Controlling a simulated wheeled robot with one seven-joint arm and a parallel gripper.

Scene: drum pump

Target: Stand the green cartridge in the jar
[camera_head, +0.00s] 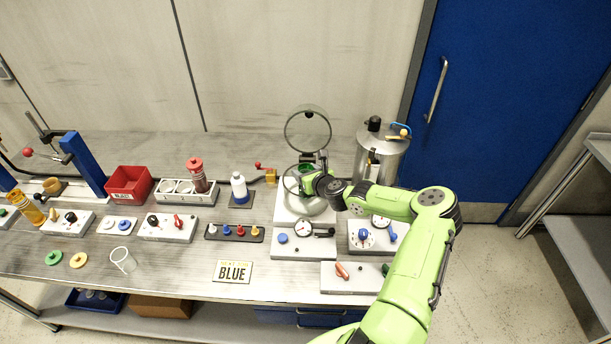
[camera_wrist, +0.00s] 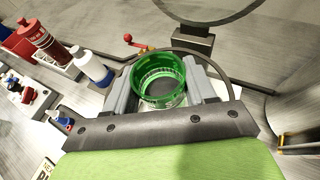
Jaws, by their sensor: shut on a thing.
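The green cartridge (camera_wrist: 158,78), a round, ribbed cup with a green rim, sits upright between my two fingers in the wrist view. My gripper (camera_wrist: 160,88) is shut on it. In the head view the green cartridge (camera_head: 305,168) shows just left of my gripper (camera_head: 311,180). The clear jar (camera_head: 306,208) stands on a pale base below them, with its round lid (camera_head: 307,131) swung up behind. In the wrist view the jar's rim (camera_wrist: 215,68) curves behind and beside the cartridge. I cannot tell how far the cartridge is above or inside the jar.
A steel tank (camera_head: 378,155) stands close on the right. A small red-handled valve (camera_head: 265,172) and a white bottle (camera_head: 239,188) are on the left. Gauge and switch panels (camera_head: 303,243) lie in front. A clear cup (camera_head: 123,260) lies at the front left.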

